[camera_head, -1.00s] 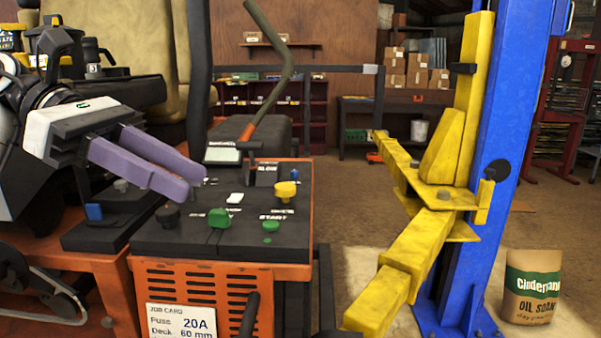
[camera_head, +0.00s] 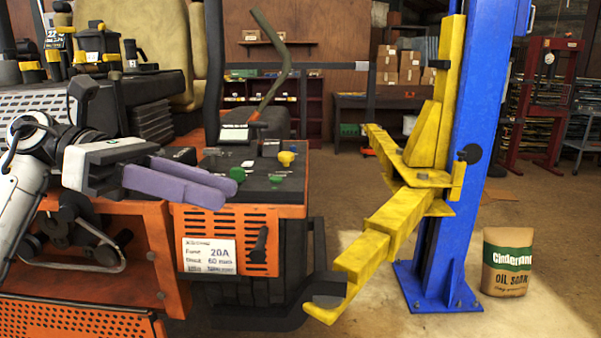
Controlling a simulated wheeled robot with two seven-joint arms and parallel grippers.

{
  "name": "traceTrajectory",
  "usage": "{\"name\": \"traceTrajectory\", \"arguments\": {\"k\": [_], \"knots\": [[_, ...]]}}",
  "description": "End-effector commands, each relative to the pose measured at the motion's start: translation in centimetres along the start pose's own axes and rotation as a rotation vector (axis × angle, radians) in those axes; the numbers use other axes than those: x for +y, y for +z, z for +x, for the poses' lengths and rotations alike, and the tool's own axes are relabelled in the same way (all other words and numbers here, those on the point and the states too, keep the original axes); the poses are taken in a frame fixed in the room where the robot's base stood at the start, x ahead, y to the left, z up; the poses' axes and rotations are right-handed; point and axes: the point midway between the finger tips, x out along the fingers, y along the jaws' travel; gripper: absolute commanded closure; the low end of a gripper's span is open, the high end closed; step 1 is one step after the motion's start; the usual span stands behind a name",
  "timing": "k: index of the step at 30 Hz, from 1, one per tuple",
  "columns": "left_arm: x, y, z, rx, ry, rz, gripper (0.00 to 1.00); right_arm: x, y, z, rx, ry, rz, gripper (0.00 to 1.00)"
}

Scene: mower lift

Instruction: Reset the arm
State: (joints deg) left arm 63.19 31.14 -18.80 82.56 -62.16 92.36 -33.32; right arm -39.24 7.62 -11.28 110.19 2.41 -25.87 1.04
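My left gripper (camera_head: 226,194) comes in from the left in the head view. Its two purple fingers lie side by side, overlapping in the picture, so the gap between them is hard to judge. I see nothing held at the fingertips. The gripper is in front of the mower's black control panel (camera_head: 262,182), apart from its knobs as far as I can tell. A green knob (camera_head: 238,174) and a yellow knob (camera_head: 287,158) stand on the panel. My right gripper is not in view.
The orange mower (camera_head: 110,240) fills the left, with a job card (camera_head: 208,255) on its front. A yellow lift arm (camera_head: 385,225) reaches under it from the blue post (camera_head: 465,170). A bag of oil soak (camera_head: 507,262) stands on the floor at right.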

Motion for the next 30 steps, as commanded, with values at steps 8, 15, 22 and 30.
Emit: {"name": "traceTrajectory", "arguments": {"k": [8,15,22,30], "knots": [[1.2,-1.3,3.8,-0.334,-0.088,-0.268,0.67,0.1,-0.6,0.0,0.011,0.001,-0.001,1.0],[5.0,-5.9,4.9,-0.852,-0.154,-0.81,0.67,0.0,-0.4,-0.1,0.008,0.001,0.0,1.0],[9.5,-19.6,3.9,-1.385,-0.11,-1.506,0.67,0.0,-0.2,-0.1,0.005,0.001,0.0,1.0],[6.5,-39.7,5.6,-1.839,0.071,-2.206,0.67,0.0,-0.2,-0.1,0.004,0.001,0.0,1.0]]}}
